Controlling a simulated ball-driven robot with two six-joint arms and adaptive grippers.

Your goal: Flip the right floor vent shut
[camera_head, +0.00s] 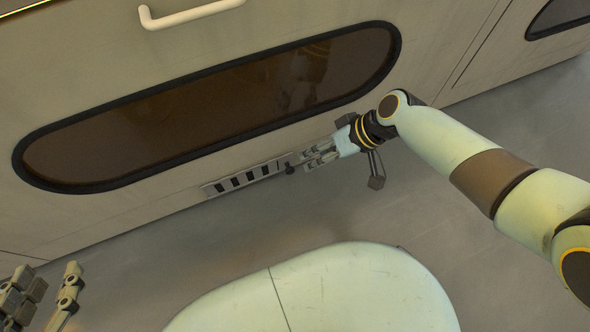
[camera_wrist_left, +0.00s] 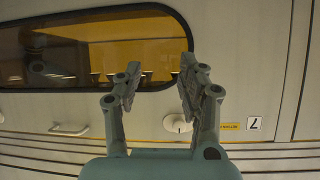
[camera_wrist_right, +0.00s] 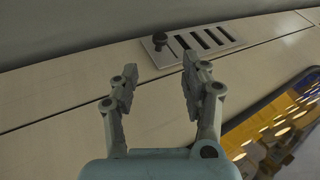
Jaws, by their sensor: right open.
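The floor vent (camera_head: 243,179) is a pale plate with several dark slots, low on the cabinet wall in the head view. It also shows in the right wrist view (camera_wrist_right: 222,50). A dark round knob (camera_head: 290,169) sits at the vent's right end in the head view; in the right wrist view the knob (camera_wrist_right: 160,40) is at the left end. My right gripper (camera_head: 309,156) is open and empty close by the knob, which lies beyond the gap between its fingertips (camera_wrist_right: 160,75). My left gripper (camera_head: 42,285) is open and empty at the lower left, far from the vent.
A long dark-rimmed window (camera_head: 215,105) lies above the vent, with a white handle (camera_head: 190,14) above it. Grey floor (camera_head: 180,250) runs below the wall. The left wrist view shows an amber window (camera_wrist_left: 100,48), a white handle (camera_wrist_left: 69,129) and a round white knob (camera_wrist_left: 177,123).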

